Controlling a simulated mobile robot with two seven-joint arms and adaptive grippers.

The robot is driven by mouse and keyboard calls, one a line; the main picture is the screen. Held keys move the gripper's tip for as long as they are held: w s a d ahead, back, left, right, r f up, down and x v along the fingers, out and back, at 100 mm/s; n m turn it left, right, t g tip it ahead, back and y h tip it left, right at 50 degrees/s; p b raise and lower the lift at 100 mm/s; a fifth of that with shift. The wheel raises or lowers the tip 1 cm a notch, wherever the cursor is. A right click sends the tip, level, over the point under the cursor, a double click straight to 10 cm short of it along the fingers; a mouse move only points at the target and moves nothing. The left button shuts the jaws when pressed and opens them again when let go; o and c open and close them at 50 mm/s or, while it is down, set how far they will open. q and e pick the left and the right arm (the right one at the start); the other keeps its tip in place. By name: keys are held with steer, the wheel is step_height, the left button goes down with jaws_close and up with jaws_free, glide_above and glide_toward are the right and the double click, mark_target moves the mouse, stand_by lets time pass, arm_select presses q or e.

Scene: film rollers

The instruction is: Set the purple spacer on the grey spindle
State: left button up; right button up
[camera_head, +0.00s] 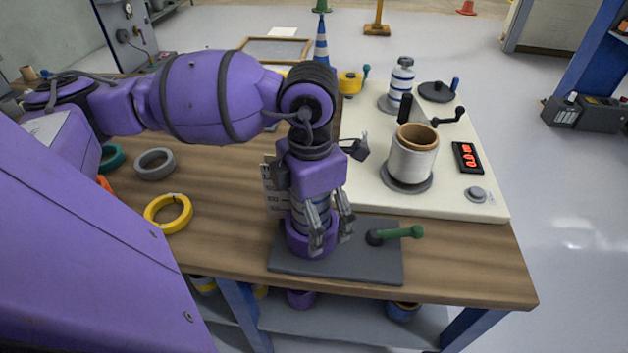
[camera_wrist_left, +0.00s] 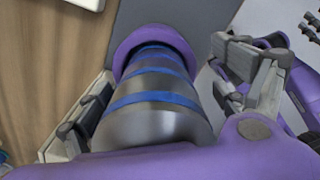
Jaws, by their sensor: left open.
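The grey spindle (camera_head: 311,213) has blue bands and stands upright on a dark grey base plate (camera_head: 380,265) at the table's front edge. The purple spacer (camera_head: 302,243) is low around the spindle, near the plate. In the left wrist view the spacer (camera_wrist_left: 148,37) shows as a purple ring around the foot of the spindle (camera_wrist_left: 152,98). My left gripper (camera_head: 331,240) points down over the spindle with its fingers spread on either side, apart from each other. The fingers hide part of the spacer and spindle. My right gripper is not in view.
A green-handled lever (camera_head: 405,233) stands on the plate's right. Yellow (camera_head: 167,213), grey (camera_head: 154,164) and teal rings lie on the table's left. A cream machine (camera_head: 455,205) with a film roll (camera_head: 412,158) fills the back right. Bare wood shows right of the plate.

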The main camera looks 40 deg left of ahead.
arm_select(q)
steer(key=shift+t, duration=0.4)
steer(key=r, duration=1.1)
steer(key=shift+s+a+r, duration=0.15)
steer(key=shift+a+r, duration=0.05)
steer(key=shift+r, duration=0.15)
